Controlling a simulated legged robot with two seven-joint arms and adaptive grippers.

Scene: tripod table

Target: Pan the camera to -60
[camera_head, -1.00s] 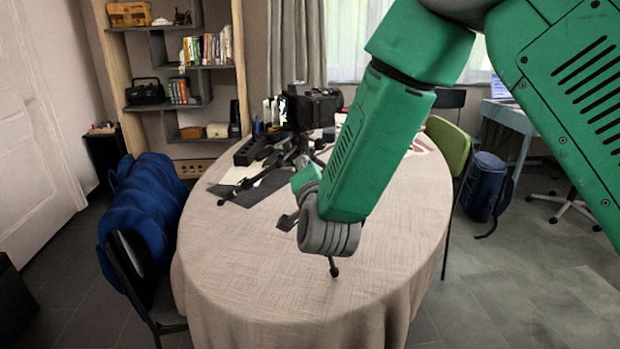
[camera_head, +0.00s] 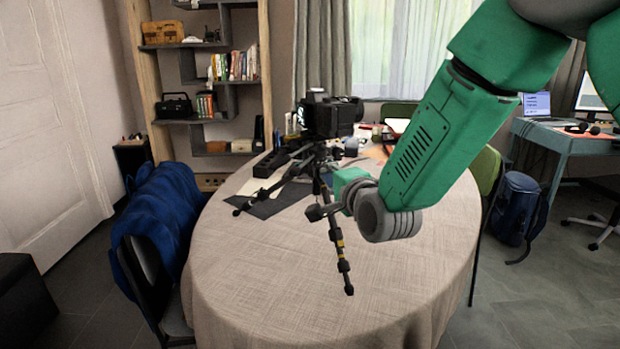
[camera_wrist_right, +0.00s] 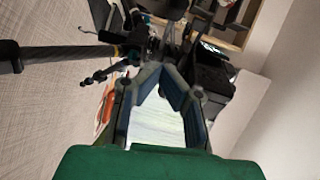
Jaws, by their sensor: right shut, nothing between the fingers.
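A black camera (camera_head: 331,117) sits on a black tripod (camera_head: 341,250) on the round table. One tripod leg slants down toward the front of the table, and others spread to the left. My right gripper (camera_head: 318,211) is low beside the tripod, below the camera; whether it touches a leg I cannot tell. In the right wrist view its fingers (camera_wrist_right: 155,72) come together at the tips and hold nothing. A tripod leg (camera_wrist_right: 60,56) crosses the left of that view, and a dark body, probably the camera (camera_wrist_right: 208,82), is at right. My left gripper is not in view.
The round table (camera_head: 270,275) has a beige cloth, with clear room at its front. Dark sheets (camera_head: 278,203) lie under the tripod. A chair with a blue jacket (camera_head: 160,215) stands at left, and a blue backpack (camera_head: 518,210) is on the floor at right.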

